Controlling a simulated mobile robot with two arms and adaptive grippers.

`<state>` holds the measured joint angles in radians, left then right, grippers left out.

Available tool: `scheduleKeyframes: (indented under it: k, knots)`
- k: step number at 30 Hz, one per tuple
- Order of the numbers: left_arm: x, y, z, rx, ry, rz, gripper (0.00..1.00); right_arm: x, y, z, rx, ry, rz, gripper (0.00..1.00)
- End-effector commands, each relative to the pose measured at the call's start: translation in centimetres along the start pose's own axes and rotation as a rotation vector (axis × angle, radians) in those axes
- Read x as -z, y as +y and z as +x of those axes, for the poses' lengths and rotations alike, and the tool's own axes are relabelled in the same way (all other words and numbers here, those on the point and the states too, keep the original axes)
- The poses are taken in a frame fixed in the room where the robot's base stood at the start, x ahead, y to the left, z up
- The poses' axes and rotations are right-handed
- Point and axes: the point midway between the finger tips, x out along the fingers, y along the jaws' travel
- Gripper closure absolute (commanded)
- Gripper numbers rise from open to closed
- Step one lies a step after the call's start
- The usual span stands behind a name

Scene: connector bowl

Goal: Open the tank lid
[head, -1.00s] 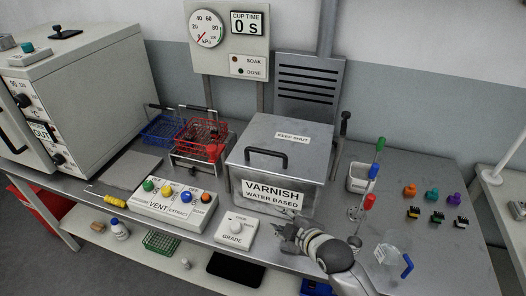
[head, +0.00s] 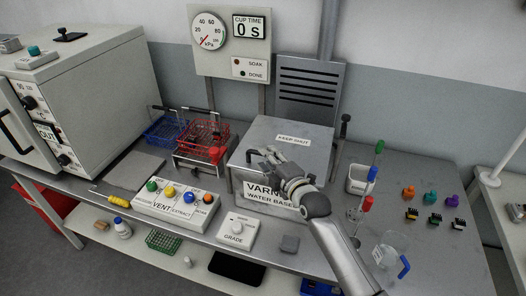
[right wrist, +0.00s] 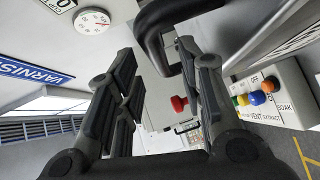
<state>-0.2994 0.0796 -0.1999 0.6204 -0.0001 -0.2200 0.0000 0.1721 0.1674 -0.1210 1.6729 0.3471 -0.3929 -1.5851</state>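The varnish tank (head: 250,190) is a grey metal box with a flat lid (head: 290,127) marked "KEEP SHUT". The lid lies closed on it. My right gripper (head: 264,155) is over the lid's front edge at the black handle, and hides most of the handle and part of the "VARNISH" label. In the right wrist view its two fingers (right wrist: 160,70) are spread apart. The dark handle (right wrist: 165,40) shows between and just beyond the fingertips; I cannot tell whether they touch it. My left gripper is not in view.
Red and blue wire baskets (head: 207,135) stand left of the tank. The vent button box (head: 175,205) and grade dial (head: 238,232) lie in front. A glass beaker (head: 390,247), a caddy (head: 360,178) and small coloured connectors (head: 430,196) are to the right.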

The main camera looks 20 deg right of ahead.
Motion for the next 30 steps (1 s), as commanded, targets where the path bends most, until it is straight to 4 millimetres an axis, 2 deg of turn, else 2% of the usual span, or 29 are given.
scheduleKeyframes:
  k: [3,9,22,23,30]
  knots:
    - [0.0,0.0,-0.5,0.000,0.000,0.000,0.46,0.1,0.2,1.6,0.001,0.000,0.002,0.65]
    - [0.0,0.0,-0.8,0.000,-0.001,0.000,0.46,0.0,0.1,3.3,0.000,0.001,0.003,0.65]
    - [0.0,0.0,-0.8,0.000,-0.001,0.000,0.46,0.0,0.0,3.9,0.001,0.000,0.000,0.65]
    - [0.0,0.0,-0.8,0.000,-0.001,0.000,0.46,0.0,0.0,3.9,0.001,0.000,0.001,0.66]
    - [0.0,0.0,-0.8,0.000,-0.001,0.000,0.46,0.0,0.0,3.9,0.001,0.000,0.001,0.97]
